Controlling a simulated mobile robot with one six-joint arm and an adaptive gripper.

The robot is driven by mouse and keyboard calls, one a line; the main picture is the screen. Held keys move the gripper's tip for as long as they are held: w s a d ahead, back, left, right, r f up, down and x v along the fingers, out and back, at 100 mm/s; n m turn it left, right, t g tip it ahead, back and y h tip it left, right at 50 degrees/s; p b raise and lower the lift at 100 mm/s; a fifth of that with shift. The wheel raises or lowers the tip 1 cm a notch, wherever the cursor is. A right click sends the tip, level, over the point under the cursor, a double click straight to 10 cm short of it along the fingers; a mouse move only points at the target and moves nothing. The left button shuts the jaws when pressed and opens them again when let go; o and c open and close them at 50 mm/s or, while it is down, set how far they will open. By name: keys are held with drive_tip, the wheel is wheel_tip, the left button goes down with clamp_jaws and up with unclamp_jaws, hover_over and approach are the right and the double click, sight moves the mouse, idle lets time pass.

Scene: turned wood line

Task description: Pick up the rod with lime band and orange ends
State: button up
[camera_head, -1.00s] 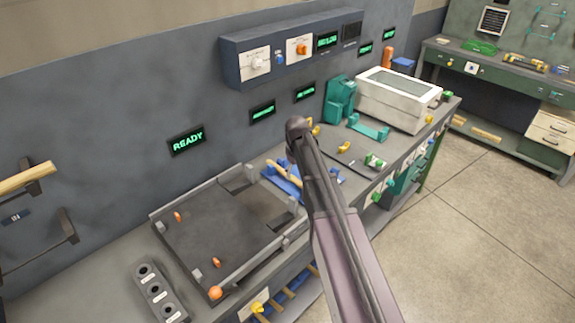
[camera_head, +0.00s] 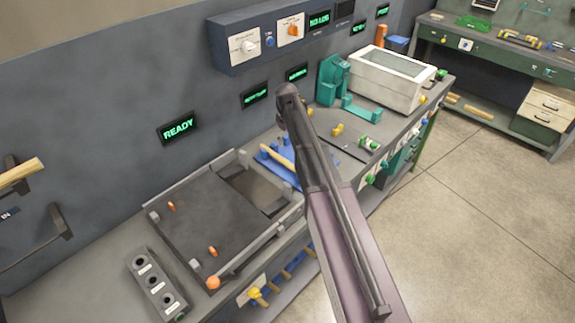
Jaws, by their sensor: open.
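I cannot make out a rod with a lime band and orange ends in the head view. A pale wooden rod (camera_head: 277,156) lies on a blue fixture (camera_head: 268,163) on the bench, partly hidden behind my arm; no lime band or orange ends show on it. Another pale rod (camera_head: 20,172) rests on a wall bracket at the left edge, cut off by the frame. My arm crosses the middle of the view over the bench. My gripper itself does not show.
A dark tray (camera_head: 190,228) with small orange parts is on the bench. A grey block with several holes (camera_head: 155,285) is in front-left. A white-framed box (camera_head: 395,80) and teal fixture (camera_head: 331,80) stand farther back. Open floor (camera_head: 480,230) lies right.

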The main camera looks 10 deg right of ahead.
sight(289, 163)
drive_tip(key=shift+f+b, duration=3.6)
drive_tip(key=shift+f, duration=0.2)
drive_tip(key=shift+f, duration=0.1)
drive_tip(key=f+b, duration=0.3)
drive_tip(key=shift+w+d, duration=0.1)
drive_tip(key=shift+d, duration=0.25)
drive_tip(key=shift+f+b, duration=1)
drive_tip(key=shift+b, duration=0.1)
clamp_jaws()
